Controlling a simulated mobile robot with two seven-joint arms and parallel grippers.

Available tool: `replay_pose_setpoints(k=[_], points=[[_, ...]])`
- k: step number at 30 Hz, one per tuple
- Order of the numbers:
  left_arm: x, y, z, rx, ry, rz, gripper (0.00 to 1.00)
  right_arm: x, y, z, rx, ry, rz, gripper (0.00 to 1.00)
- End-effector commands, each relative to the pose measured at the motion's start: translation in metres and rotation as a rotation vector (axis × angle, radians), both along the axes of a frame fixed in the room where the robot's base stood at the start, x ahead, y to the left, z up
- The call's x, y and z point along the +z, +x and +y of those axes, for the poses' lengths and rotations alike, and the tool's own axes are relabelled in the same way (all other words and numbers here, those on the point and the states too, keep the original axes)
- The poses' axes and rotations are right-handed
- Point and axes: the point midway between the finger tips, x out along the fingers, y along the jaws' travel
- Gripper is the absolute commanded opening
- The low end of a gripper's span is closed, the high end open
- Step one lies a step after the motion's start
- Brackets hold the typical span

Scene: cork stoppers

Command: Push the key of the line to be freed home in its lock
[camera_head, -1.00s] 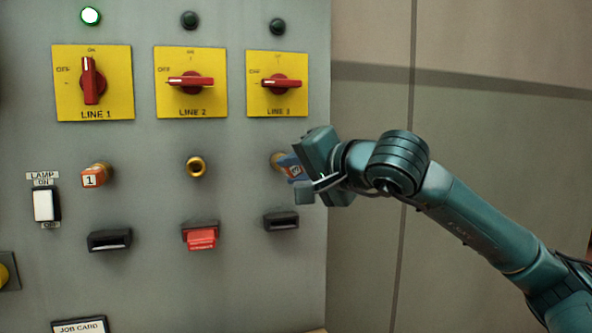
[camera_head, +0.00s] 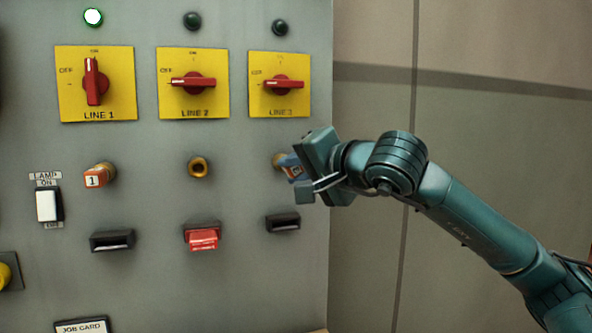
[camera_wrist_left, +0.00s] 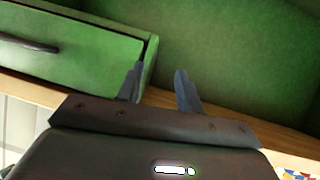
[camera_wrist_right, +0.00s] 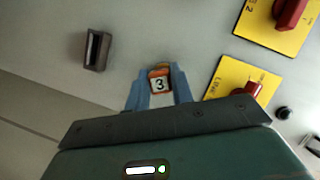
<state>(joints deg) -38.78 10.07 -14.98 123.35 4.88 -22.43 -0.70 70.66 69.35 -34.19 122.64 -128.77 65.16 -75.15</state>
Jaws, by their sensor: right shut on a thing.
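My right gripper (camera_head: 303,170) is at the lock below the LINE 3 switch (camera_head: 282,85) and is shut on a key. In the right wrist view, the key tagged 3 (camera_wrist_right: 159,83) sits between the two fingertips of my right gripper (camera_wrist_right: 158,90). The brass lock of line 3 (camera_head: 278,161) shows just left of the fingers; how deep the key sits is hidden. A key tagged 1 (camera_head: 96,178) sits in the lock below LINE 1. The line 2 lock (camera_head: 198,167) is empty. My left gripper (camera_wrist_left: 160,90) is open and empty in its wrist view.
Black holders (camera_head: 112,240) line the panel below the locks; the middle one carries a red piece (camera_head: 203,239). The LINE 1 switch (camera_head: 95,82) points up, under a lit lamp (camera_head: 92,17). A green drawer (camera_wrist_left: 70,50) is near my left gripper.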

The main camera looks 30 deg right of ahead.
Motion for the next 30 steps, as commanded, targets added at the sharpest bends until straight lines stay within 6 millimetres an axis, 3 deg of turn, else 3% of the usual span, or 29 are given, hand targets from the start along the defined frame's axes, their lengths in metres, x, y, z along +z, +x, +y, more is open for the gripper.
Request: replay_pose_setpoints(k=[30], points=[[0.002, 0.000, 0.001, 0.001, 0.001, 0.003, 0.36, 0.000, 0.015, -0.003, 0.001, 0.000, 0.000, 0.01]])
